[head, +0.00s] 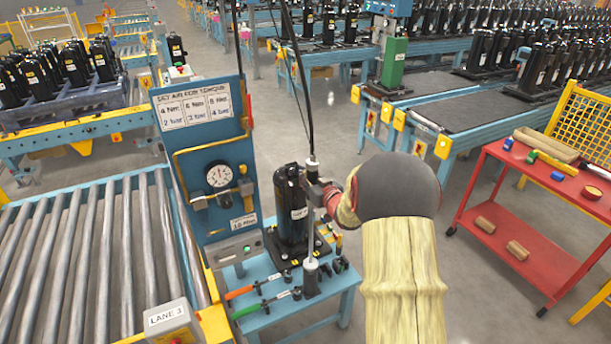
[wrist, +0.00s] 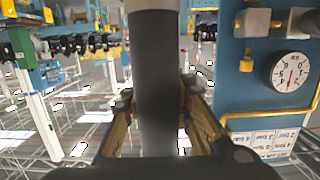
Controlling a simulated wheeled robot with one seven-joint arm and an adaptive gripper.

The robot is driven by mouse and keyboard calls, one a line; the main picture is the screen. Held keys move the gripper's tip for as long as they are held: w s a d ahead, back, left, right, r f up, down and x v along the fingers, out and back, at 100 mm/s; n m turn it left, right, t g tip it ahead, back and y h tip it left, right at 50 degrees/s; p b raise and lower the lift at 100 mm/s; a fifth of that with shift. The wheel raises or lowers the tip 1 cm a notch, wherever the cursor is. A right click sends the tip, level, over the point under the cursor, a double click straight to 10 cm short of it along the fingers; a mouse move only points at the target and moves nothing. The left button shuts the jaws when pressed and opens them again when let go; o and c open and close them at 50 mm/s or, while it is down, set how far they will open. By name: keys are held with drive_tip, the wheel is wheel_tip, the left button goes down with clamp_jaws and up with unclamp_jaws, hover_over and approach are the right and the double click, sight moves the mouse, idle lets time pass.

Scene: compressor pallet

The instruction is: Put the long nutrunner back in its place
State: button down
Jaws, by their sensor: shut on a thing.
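My gripper (head: 322,194) is shut on the long nutrunner (head: 311,228), a slim upright tool with a dark body and a hose at its top. In the wrist view the nutrunner's dark body (wrist: 155,85) stands between the two fingers of my gripper (wrist: 155,122).
A black compressor (head: 290,205) stands close left of the tool. Orange- and green-handled tools (head: 262,306) lie at the bench front. A blue gauge panel (head: 205,160) and roller conveyor (head: 85,260) are left. A red cart (head: 540,220) stands right, with free floor between.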

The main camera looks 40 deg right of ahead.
drive_tip(key=shift+f+b, duration=0.65)
idle(0.5)
drive_tip(key=c, duration=1.4)
unclamp_jaws()
drive_tip(key=shift+f, duration=0.15)
drive_tip(key=shift+s+a+f, duration=0.1)
drive_tip(key=shift+f, duration=0.2)
drive_tip(key=v, duration=1.2)
drive_tip(key=shift+r, duration=0.2)
